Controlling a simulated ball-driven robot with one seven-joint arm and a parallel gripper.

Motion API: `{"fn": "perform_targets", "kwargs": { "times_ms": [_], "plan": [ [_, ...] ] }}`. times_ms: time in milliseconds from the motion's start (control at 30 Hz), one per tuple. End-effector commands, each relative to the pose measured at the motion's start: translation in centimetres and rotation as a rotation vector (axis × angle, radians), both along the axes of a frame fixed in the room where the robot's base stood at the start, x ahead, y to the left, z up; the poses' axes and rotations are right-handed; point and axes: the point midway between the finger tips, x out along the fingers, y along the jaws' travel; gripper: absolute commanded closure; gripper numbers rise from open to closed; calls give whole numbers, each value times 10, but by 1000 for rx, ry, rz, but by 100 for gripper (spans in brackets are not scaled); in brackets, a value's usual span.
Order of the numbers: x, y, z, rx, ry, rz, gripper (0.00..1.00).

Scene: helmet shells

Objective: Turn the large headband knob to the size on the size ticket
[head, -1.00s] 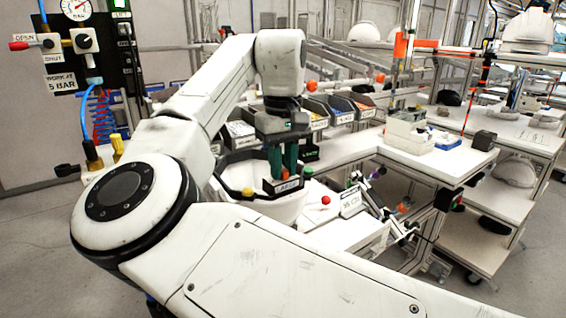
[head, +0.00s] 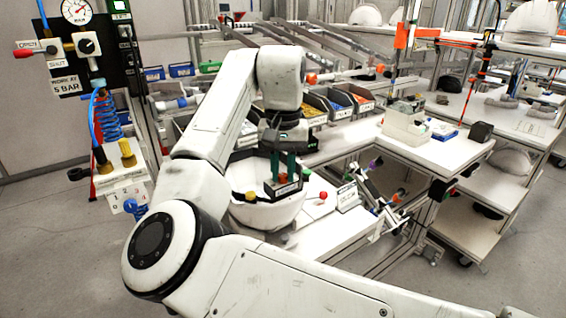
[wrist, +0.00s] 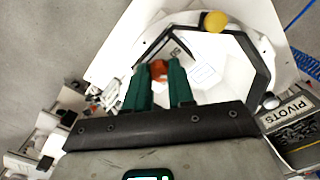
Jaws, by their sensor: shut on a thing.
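The white helmet shell (head: 262,214) sits open side up on the white bench, with a dark headband inside its rim. My gripper (head: 283,172) reaches down into it with two green fingers. In the wrist view my gripper (wrist: 160,78) is shut on an orange knob (wrist: 159,67) at the headband; the fingers hide part of it. A small dark plate with pale lettering (head: 284,188) shows just below the fingertips, too small to read. A white printed card (head: 347,197) stands on the bench right of the shell; its text is not clear.
A yellow knob (wrist: 213,21) and a pale round knob (wrist: 270,101) are on the shell's rim. A red ball-topped part (head: 323,195) stands beside the shell. A bin labelled PIVOTS (wrist: 292,125) is close to my wrist. Parts bins (head: 338,103) line the back.

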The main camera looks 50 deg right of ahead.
Motion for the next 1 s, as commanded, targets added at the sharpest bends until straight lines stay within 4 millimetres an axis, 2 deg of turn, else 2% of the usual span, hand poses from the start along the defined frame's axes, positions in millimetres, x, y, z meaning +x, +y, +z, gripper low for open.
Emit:
{"fn": "perform_targets", "kwargs": {
  "times_ms": [433, 467, 700, 733, 1000],
  "plan": [
    [0, 0, 0, -2, -1, -13, 100],
    [0, 0, 0, -1, -1, -13, 76],
    [0, 0, 0, -1, -1, -13, 53],
    [0, 0, 0, -1, -1, -12, 50],
    [0, 0, 2, 0, -1, -12, 50]
  ]
}}
